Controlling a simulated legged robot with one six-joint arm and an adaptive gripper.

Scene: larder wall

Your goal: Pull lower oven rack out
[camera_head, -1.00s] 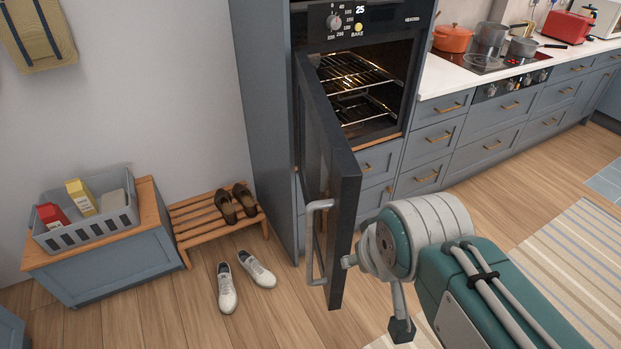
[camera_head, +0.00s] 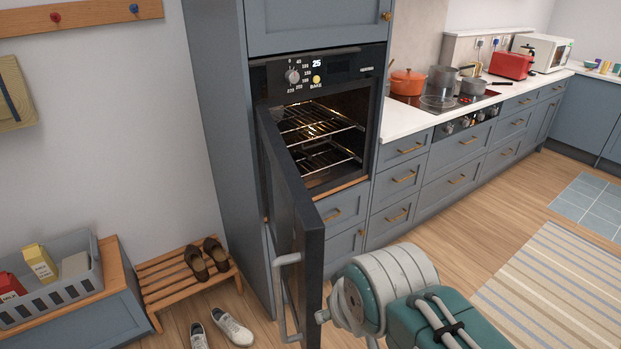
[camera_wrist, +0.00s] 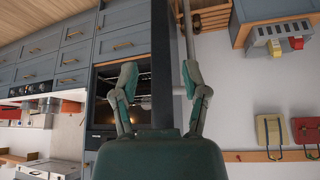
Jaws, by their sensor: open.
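The oven (camera_head: 375,100) is built into a tall cabinet, and its dark door (camera_head: 308,245) stands swung open to the left. The lower rack (camera_head: 328,160) is inside the lit cavity, below the upper rack (camera_head: 325,128). My gripper (camera_wrist: 158,78) is open in the wrist view, one finger on each side of the door's edge in the picture. The door's grey handle (camera_head: 279,300) shows beside the right finger in that view; contact cannot be told. In the head view my arm hides most of the gripper, low beside the door's outer edge.
A shoe rack (camera_head: 170,292) with brown shoes, white shoes (camera_head: 236,332) on the floor, and a crate (camera_head: 75,308) on a low cabinet are at left. Drawers (camera_head: 405,175) run right of the oven, under a hob with pots. Floor between drawers and striped rug (camera_head: 560,280) is clear.

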